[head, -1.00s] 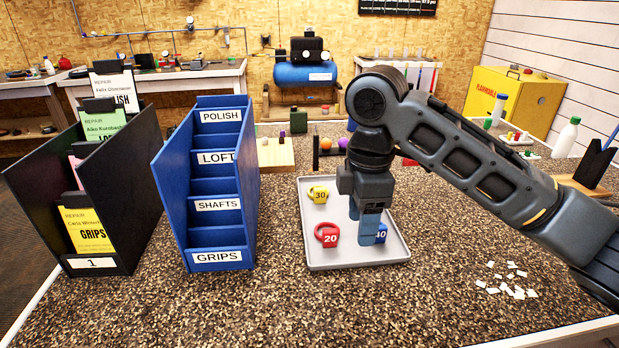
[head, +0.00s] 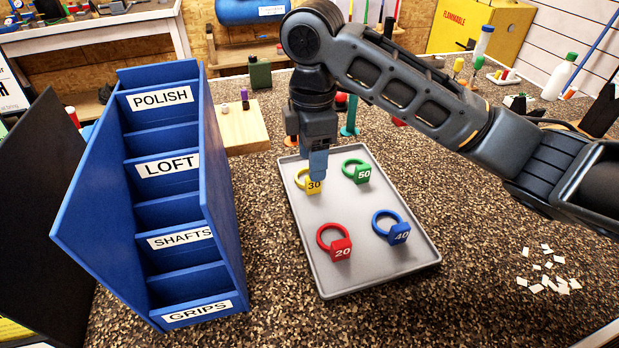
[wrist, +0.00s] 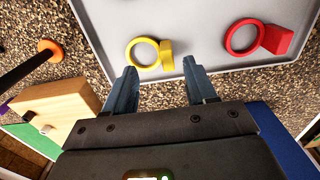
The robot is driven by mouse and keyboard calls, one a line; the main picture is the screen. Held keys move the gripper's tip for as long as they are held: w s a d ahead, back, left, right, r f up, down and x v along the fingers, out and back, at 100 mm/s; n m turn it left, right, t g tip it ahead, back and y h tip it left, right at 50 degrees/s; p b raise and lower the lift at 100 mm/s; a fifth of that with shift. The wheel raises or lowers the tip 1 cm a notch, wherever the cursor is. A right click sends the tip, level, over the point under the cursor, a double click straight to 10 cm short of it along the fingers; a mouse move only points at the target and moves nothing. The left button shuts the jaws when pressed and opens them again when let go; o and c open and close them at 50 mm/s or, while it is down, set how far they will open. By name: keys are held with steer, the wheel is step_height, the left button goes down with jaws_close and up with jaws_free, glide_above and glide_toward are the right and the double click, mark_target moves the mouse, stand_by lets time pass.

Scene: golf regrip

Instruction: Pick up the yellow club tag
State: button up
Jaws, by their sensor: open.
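The yellow club tag (head: 308,183), a ring with a block marked 30, lies on the grey tray (head: 384,273) near its far left corner. It also shows in the wrist view (wrist: 166,54), just beyond my fingertips and between their lines. My gripper (head: 318,172) is open and empty, its fingers pointing down at the tag and partly covering it in the head view. In the wrist view the two fingers (wrist: 158,75) stand apart with nothing between them. I cannot tell the exact height of the fingertips above the tray.
On the tray are a green tag 50 (head: 357,171), a red tag 20 (head: 336,243) and a blue tag 40 (head: 391,228). A blue sorter (head: 222,180) stands left. White scraps (head: 548,270) lie right. A wooden block (head: 240,128) sits behind.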

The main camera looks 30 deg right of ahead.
steer(key=f, duration=0.3)
steer(key=f+p, duration=0.1)
steer(key=f, duration=0.1)
steer(key=shift+s, duration=0.25)
steer(key=c, duration=0.9)
